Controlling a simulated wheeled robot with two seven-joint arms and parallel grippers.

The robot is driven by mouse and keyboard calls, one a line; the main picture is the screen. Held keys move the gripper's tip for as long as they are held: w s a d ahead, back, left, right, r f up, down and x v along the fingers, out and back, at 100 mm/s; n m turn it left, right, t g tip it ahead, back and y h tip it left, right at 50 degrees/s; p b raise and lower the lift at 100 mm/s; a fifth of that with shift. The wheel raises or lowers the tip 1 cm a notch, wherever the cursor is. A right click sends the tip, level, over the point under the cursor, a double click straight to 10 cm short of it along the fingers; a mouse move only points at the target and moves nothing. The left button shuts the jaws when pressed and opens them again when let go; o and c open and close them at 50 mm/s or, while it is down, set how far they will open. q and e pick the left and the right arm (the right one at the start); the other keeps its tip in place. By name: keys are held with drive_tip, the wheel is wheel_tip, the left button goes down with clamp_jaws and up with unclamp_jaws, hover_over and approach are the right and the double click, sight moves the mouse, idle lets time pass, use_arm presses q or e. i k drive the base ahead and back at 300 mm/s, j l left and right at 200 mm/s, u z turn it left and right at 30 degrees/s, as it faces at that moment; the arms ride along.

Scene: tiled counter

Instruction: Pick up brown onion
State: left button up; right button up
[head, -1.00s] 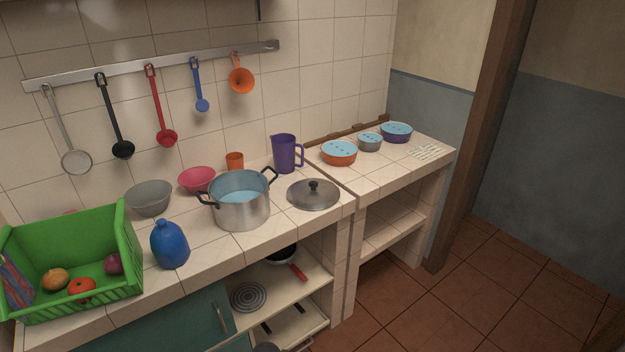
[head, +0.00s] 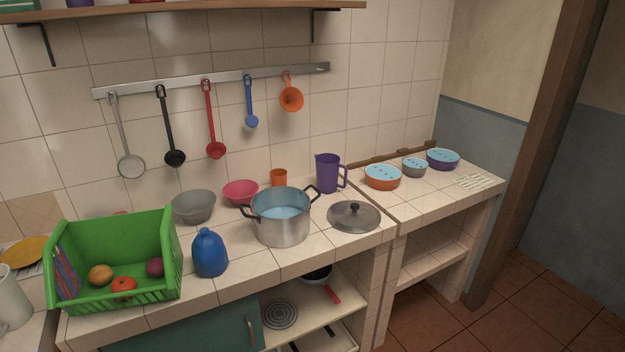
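The brown onion (head: 101,275) lies in the green crate (head: 118,240) at the left end of the tiled counter. It is at the left of the crate's floor, next to a striped packet (head: 67,273). A red tomato-like vegetable (head: 123,286) lies just right of it, and a purple onion (head: 155,266) lies farther right. The crate's low front wall leaves the onion in sight. Neither of my grippers is in the head view.
A blue bottle (head: 209,253) stands close to the crate's right side. A steel pot (head: 281,224), grey bowl (head: 194,208) and lid (head: 354,217) stand farther right. A white jug (head: 12,298) and yellow plate (head: 24,252) are at the far left. Utensils hang on the wall rail.

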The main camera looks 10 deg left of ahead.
sight(102, 275)
drive_tip(key=u, duration=1.8)
